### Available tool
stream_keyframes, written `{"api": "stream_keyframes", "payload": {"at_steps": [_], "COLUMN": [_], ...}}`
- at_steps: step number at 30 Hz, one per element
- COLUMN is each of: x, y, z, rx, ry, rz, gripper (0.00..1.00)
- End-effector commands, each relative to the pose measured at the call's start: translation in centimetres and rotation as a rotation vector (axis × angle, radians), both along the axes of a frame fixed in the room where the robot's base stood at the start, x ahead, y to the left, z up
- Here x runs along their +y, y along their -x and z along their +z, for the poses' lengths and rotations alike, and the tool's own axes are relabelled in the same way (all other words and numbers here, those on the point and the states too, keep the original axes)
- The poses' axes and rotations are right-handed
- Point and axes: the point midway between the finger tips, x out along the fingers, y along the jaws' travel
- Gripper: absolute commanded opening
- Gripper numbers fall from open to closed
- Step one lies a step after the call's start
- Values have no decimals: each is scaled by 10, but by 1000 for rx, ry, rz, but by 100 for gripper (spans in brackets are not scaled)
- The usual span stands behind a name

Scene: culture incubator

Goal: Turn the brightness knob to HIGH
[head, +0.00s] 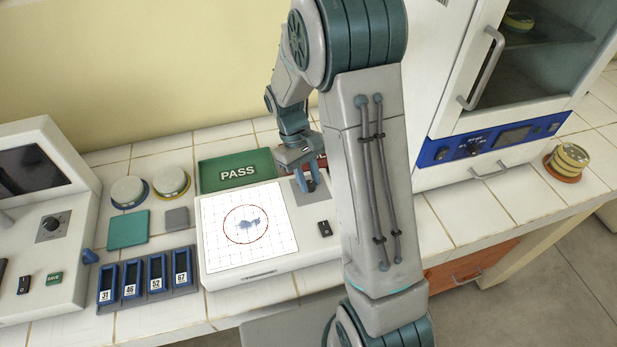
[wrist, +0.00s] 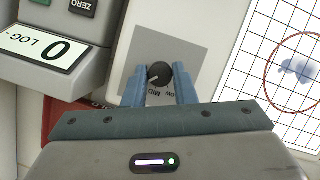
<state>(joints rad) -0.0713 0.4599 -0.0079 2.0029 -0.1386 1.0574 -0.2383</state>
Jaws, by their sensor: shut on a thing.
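The black brightness knob (wrist: 160,75) sits on a grey panel of the white light box (head: 255,285). In the wrist view it is between the two blue fingers of my gripper (wrist: 161,88), which are shut on it. A pale pointer line on the knob points to the lower left, near the label MID; LOW is printed to the right of that. The HIGH label cannot be made out. In the head view my gripper (head: 311,182) is down at the box's far right corner, and its fingers and arm hide the knob.
A black switch (head: 324,228) is on the box near my arm. A green PASS tray (head: 236,183) and a partly hidden red tray (wrist: 62,112) lie behind. A device with a 0 display (wrist: 45,48) stands close by. The incubator (head: 440,95) is at right.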

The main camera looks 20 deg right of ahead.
Motion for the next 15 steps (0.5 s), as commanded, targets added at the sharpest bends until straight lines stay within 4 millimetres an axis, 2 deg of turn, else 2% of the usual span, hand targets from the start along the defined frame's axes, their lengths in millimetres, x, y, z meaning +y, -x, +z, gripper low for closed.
{"api": "stream_keyframes", "payload": {"at_steps": [14, 15], "x": [0, 0], "y": [-1, -1], "z": [1, 1], "rx": [-4, -4], "ry": [0, 0], "rz": [-16, -16], "gripper": [2, 30]}}
